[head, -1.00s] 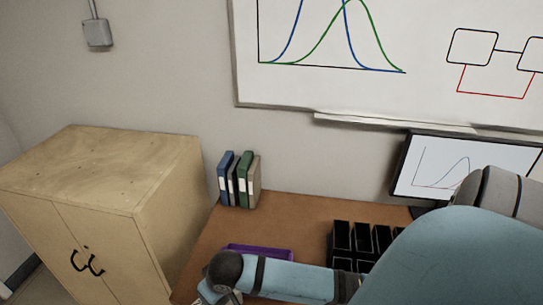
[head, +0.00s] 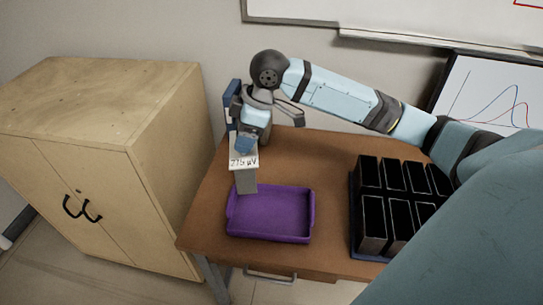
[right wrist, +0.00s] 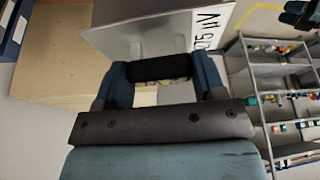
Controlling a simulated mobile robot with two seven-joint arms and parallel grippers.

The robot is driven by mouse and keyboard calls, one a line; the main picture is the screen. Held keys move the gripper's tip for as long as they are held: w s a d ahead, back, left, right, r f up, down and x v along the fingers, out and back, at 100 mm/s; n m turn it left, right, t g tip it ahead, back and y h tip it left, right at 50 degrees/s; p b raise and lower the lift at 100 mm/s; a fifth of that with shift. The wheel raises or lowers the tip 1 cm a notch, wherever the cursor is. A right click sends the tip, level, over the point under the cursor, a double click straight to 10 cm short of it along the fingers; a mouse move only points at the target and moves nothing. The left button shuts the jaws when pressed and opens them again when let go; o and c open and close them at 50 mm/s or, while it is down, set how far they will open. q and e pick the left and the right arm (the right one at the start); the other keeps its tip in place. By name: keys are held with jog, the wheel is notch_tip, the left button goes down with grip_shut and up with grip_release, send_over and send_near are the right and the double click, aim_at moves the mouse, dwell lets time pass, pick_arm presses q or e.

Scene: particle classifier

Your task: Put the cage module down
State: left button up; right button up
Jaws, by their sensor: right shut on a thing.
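The cage module (head: 246,182) is a grey block with a white label on top reading about "275 µV". My right gripper (head: 247,145) is shut on it at its upper end and holds it upright. In the head view the module overlaps the back left rim of the purple tray (head: 270,238); whether it touches the tray is hard to tell. In the right wrist view the module (right wrist: 140,38) shows as a grey face beyond the fingers of the right gripper (right wrist: 160,78), with the label at its right. My left gripper is not in view.
A rack of black open bins (head: 372,225) stands on the right of the brown desk (head: 325,160). A blue binder (head: 232,95) is partly hidden behind my arm. A wooden cabinet (head: 165,190) stands left of the desk. A monitor (head: 490,95) is at the back right. The tray looks empty.

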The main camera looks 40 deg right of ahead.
jog(key=shift+s+d+r+n+g+b, duration=0.15)
jog(key=shift+d+r+n+b, duration=0.25)
jog(key=shift+r+n, duration=0.15)
jog(key=shift+s+d+r+n+g+b, duration=0.15)
jog(key=shift+d+r+n+b, duration=0.25)
jog(key=shift+r, duration=0.25)
notch_tip(320, 180, down, 15)
jog(key=shift+r+b, duration=0.1)
jog(key=shift+b, duration=0.85)
jog(key=shift+y, duration=0.3)
notch_tip(320, 180, down, 5)
jog(key=shift+r+b, duration=0.15)
jog(key=shift+b, duration=0.15)
